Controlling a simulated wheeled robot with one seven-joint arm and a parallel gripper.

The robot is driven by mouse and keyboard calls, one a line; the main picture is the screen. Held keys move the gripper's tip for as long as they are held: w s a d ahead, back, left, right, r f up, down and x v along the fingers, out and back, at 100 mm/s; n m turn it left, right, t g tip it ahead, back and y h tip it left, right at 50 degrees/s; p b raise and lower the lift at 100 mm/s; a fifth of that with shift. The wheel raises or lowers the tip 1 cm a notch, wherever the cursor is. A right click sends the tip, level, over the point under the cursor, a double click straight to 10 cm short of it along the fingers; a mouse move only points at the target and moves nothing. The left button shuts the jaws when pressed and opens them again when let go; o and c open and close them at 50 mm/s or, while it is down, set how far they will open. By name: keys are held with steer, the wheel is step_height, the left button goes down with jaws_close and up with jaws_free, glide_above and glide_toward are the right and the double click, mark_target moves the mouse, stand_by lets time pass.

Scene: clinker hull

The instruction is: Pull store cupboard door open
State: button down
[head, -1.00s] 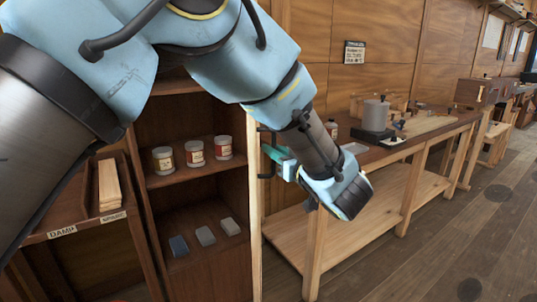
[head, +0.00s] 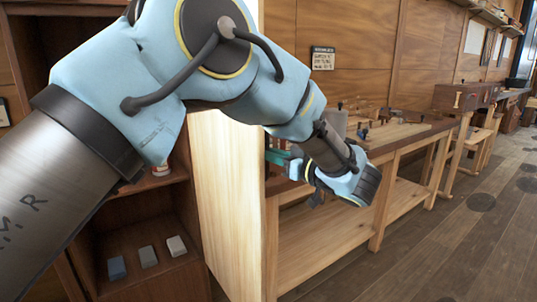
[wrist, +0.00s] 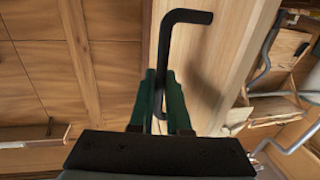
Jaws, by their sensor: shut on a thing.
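The store cupboard door (head: 228,200) stands open, its pale wood panel showing broadly in the head view beside the cupboard's dark interior. Its black bar handle (wrist: 184,16) shows in the wrist view, running down between my green fingers. My gripper (wrist: 162,92) is shut on this handle. In the head view my gripper (head: 284,160) is at the far side of the door's outer edge, and my arm crosses in front of the door's upper part. The handle's grip point is mostly hidden there.
Cupboard shelves hold several small blocks (head: 148,257) and a partly hidden jar (head: 161,170). A workbench (head: 330,240) with tools stands close behind the door and gripper. Open plank floor (head: 440,250) lies to the right.

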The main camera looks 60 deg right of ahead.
steer(key=shift+d, duration=0.1)
steer(key=c, duration=1.2)
jaws_free()
steer(key=shift+o, duration=0.2)
steer(key=b+v, duration=0.3)
steer(key=v, duration=0.7)
steer(key=shift+s, duration=0.35)
